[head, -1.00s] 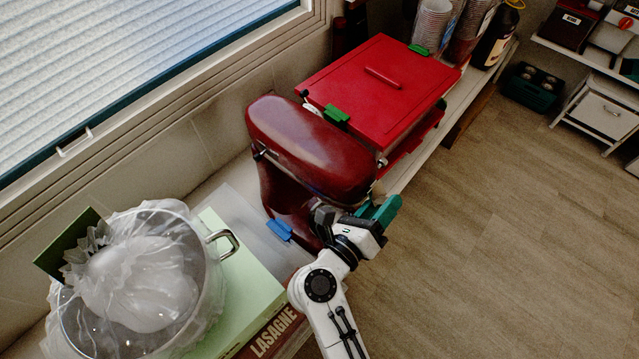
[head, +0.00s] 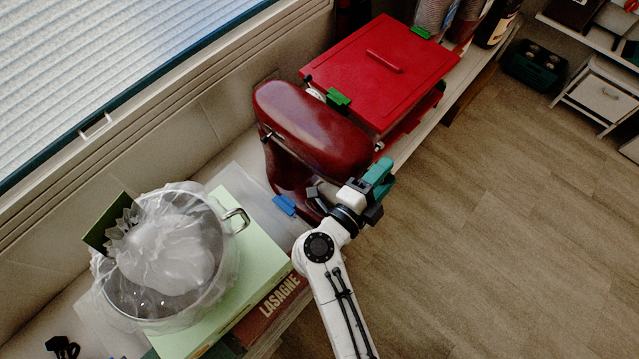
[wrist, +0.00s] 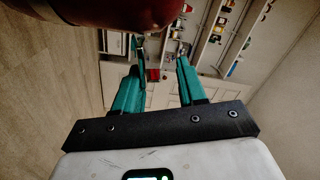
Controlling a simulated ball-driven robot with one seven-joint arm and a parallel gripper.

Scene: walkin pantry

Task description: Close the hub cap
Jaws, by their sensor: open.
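The dark red stand mixer (head: 315,128) stands on the counter, its rounded head lying across the middle of the head view. My gripper (head: 383,170), with teal fingers, is just beside the right end of that head. In the wrist view my gripper (wrist: 161,48) is open, its two fingers apart with nothing between them that I can make out. The mixer's red underside (wrist: 95,10) fills the top left there, close to the left finger. I cannot make out the hub cap clearly in either view.
A red lidded bin (head: 385,65) with green clips stands behind the mixer. A bag-covered pot (head: 228,216) sits on a pale green box (head: 262,254) at left. A blue clip (head: 285,204) lies by the mixer base. Open floor (head: 500,230) lies to the right.

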